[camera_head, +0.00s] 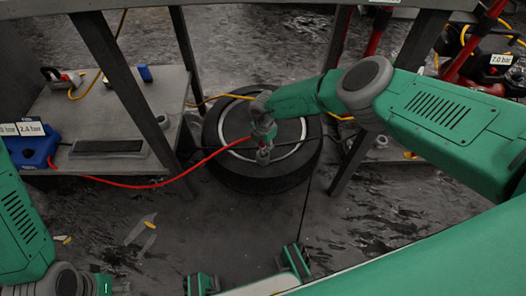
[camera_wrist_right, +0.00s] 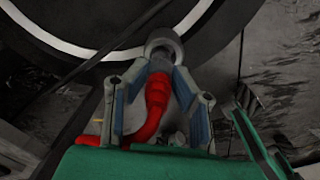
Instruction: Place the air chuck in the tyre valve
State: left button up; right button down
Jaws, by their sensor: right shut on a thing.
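My right gripper (camera_head: 263,143) reaches in from the right and is over the tyre. In the right wrist view, its blue-padded fingers (camera_wrist_right: 158,88) are shut on the air chuck (camera_wrist_right: 164,44), which has a round grey metal head and a red hose behind it. The chuck head also shows small in the head view (camera_head: 263,157). The tyre (camera_head: 232,178) lies flat on the floor with a pale ring on its face; it fills the top left of the wrist view (camera_wrist_right: 205,20). I cannot make out the valve.
The red hose (camera_head: 160,186) runs left to a blue gauge unit (camera_head: 35,148) marked 2.4 bar on a grey bench (camera_head: 88,105). Dark table legs (camera_head: 352,155) stand on both sides of the tyre. A red machine marked 7.0 bar (camera_head: 490,75) is at upper right. Floor in front is mostly clear.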

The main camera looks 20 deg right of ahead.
notch_tip(320, 180, down, 2)
jog(key=shift+s+d+f+b, duration=0.1)
jog(key=shift+f+b, duration=0.15)
jog(key=shift+b, duration=0.3)
jog(key=shift+r, duration=0.15)
jog(key=c, duration=1.4)
grip_release()
pick_arm(q)
jog(key=shift+d+f, duration=0.1)
jog(key=shift+f, duration=0.8)
pick_arm(e)
jog(key=shift+o, duration=0.2)
jog(key=r+p, duration=1.2)
jog(key=shift+s+r, duration=0.1)
jog(key=shift+s, duration=0.2)
pick_arm(q)
notch_tip(320, 180, up, 12)
jog(key=shift+f, duration=0.15)
pick_arm(e)
jog(key=shift+s, duration=0.1)
